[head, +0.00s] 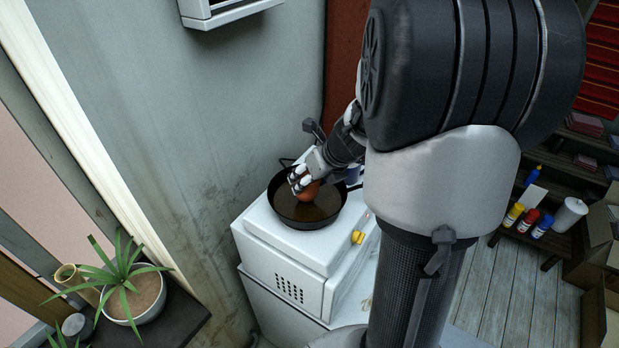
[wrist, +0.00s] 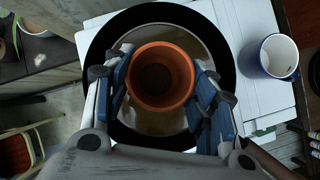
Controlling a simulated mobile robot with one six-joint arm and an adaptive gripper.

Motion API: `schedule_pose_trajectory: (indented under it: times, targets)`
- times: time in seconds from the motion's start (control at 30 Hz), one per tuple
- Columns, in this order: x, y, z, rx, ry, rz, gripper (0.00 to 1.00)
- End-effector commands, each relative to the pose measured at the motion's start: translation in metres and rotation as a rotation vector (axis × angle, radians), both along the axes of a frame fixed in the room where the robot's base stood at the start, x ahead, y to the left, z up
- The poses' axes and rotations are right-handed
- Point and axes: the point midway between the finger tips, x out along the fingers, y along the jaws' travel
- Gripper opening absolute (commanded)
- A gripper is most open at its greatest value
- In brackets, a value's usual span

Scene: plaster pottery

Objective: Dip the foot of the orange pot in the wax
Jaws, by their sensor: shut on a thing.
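The orange pot (wrist: 160,48) is between the two fingers of my gripper (wrist: 160,85) in the wrist view, mouth towards the camera. In the head view my gripper (head: 303,182) is shut on the pot (head: 308,192), over the black pan (head: 285,215). The pan holds brown liquid wax (head: 318,210). The pan's dark rim (wrist: 230,65) rings the pot in the wrist view. The foot of the pot is hidden, so I cannot tell whether it touches the wax.
The pan stands on a white box-shaped heater (head: 300,255) with a yellow knob (head: 357,237). A white mug with a blue rim (wrist: 272,57) stands right of the pan in the wrist view. A grey wall (head: 190,130) rises close behind. A potted plant (head: 135,290) is at lower left.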

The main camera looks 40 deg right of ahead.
Motion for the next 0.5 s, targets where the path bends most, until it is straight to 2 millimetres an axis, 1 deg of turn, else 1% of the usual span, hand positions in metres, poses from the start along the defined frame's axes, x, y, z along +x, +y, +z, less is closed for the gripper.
schedule_pose_trajectory:
  times: [0.17, 0.5]
  targets:
    - [0.000, 0.000, 0.003, 0.000, -0.001, 0.000, 0.22]
    - [0.000, 0.000, 0.029, 0.000, 0.000, 0.000, 0.22]
